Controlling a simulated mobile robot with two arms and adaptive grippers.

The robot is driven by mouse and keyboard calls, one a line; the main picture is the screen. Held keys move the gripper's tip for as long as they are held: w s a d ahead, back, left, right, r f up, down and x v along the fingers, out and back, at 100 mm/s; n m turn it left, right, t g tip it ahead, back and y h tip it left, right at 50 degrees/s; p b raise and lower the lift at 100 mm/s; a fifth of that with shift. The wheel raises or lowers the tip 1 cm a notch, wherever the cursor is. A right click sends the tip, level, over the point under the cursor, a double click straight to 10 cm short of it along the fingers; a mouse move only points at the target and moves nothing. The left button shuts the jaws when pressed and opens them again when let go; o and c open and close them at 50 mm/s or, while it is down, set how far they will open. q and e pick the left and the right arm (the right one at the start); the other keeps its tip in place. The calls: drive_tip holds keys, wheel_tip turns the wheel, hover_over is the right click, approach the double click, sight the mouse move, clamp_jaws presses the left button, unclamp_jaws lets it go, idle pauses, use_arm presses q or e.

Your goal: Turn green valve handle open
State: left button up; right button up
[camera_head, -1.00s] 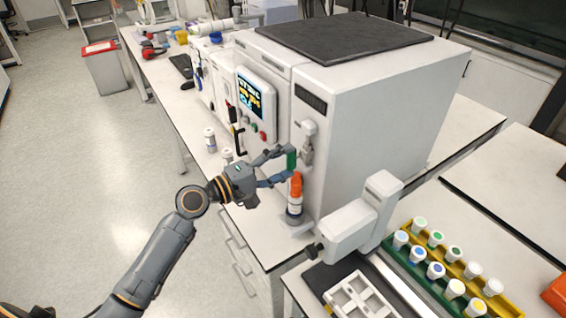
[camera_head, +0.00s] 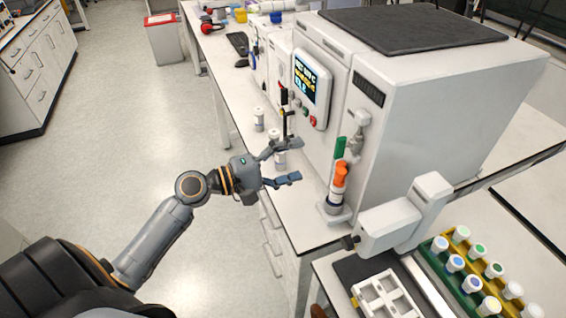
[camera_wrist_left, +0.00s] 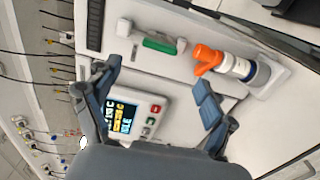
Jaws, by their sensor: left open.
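The green valve handle (camera_head: 340,148) is on the front of the large white reactor cabinet (camera_head: 440,120), below a pale valve body (camera_head: 358,130). In the head view it stands nearly upright, just above the orange top of a white bottle (camera_head: 338,188). My left gripper (camera_head: 297,161) is open and empty, to the left of the handle and apart from it. In the left wrist view, the green handle (camera_wrist_left: 159,44) lies beyond the fingertips, and the orange-topped bottle (camera_wrist_left: 222,63) is to its right. My right gripper is not in view.
A panel with a lit screen (camera_head: 306,80) and buttons is left of the valve. Small white bottles (camera_head: 258,119) stand on the bench near my left gripper. A white device (camera_head: 392,225) and a rack of capped vials (camera_head: 478,270) are at the lower right.

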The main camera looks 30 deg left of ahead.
use_arm(q)
drive_tip(key=shift+v, duration=1.45)
drive_tip(key=shift+w+f, duration=0.1)
drive_tip(key=shift+f, duration=0.05)
drive_tip(key=s+a+f+g+y+b, duration=0.1)
drive_tip(key=a+f+g+y, duration=0.2)
drive_tip(key=f, duration=1.3)
drive_tip(key=a+f+y+b, duration=0.2)
drive_tip(key=a+f+y, duration=0.15)
drive_tip(key=f, duration=1.25)
drive_tip(key=s+f+m+g+y, duration=0.1)
drive_tip(key=s+f, duration=0.2)
drive_tip(key=f, duration=0.3)
drive_tip(key=s+f+g+y, duration=0.1)
drive_tip(key=s+f+g, duration=0.15)
drive_tip(key=f, duration=0.35)
drive_tip(key=s+d+f+m+g+y+b, duration=0.2)
drive_tip(key=s+d+f+m+g, duration=0.15)
drive_tip(key=s+f, duration=1)
drive_tip(key=s+d+f+m+g+b, duration=0.1)
drive_tip(key=s+f+m, duration=0.3)
drive_tip(key=s, duration=0.6)
drive_tip(key=s+d+f+m+g+b, duration=0.1)
drive_tip(key=s+d+f+m, duration=0.3)
drive_tip(key=s+f, duration=0.4)
drive_tip(key=shift+s+g, duration=0.6)
drive_tip(key=shift+s, duration=0.3)
drive_tip(key=shift+d+m+y, duration=0.1)
drive_tip(key=shift+m+y, duration=0.15)
